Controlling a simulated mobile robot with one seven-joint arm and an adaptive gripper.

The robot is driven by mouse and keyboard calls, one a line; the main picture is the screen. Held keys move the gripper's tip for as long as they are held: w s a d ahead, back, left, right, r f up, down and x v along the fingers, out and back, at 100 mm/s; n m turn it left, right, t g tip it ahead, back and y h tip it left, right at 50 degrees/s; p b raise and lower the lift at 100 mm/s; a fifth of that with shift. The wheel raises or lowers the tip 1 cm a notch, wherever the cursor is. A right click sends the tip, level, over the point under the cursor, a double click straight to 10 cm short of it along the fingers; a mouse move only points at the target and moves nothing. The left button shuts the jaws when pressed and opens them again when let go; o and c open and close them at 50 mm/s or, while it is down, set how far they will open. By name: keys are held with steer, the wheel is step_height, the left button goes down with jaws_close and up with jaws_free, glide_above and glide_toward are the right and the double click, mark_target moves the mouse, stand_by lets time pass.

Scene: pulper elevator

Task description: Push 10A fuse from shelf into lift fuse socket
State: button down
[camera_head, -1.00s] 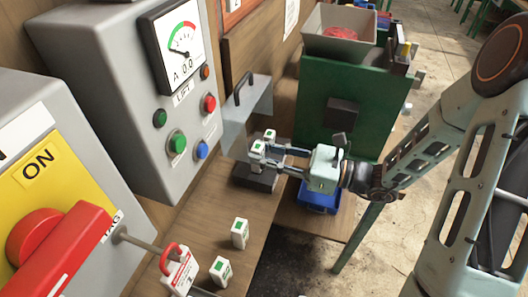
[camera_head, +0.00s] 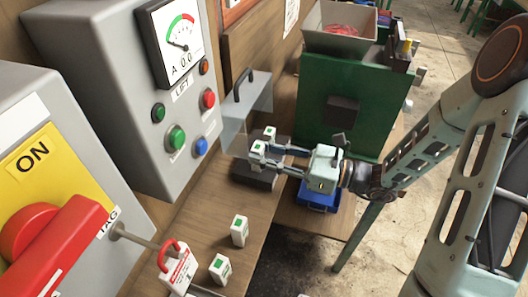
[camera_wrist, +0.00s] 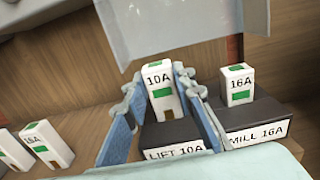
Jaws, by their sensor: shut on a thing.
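The 10A fuse (camera_wrist: 160,92), white with a green patch, stands upright between the fingers of my gripper (camera_wrist: 172,100). In the head view, my gripper (camera_head: 268,152) reaches in from the right, shut on this fuse (camera_head: 257,151). The black lift fuse socket (camera_wrist: 172,133), labelled LIFT 10A, lies directly below and in front of the fuse. The fuse's lower end is hidden behind the socket's front, so I cannot tell how deep it sits. In the head view, the socket (camera_head: 253,176) shows dark under the fuse.
A 16A fuse (camera_wrist: 237,86) stands at the MILL 16A socket (camera_wrist: 252,118), close on the right. Two loose 16A fuses (camera_head: 240,231) (camera_head: 219,268) stand on the shelf. A grey see-through cover (camera_head: 245,110) with a handle stands behind the sockets. A green box (camera_head: 330,95) is beyond.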

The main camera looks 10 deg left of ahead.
steer(key=shift+f+b, duration=0.9)
steer(key=shift+f, duration=0.5)
stand_by(1.4)
stand_by(0.4)
steer(key=c, duration=1.5)
jaws_free()
steer(key=shift+c, duration=0.2)
steer(key=shift+d, duration=0.1)
steer(key=s+d, duration=0.1)
steer(key=d, duration=1.1)
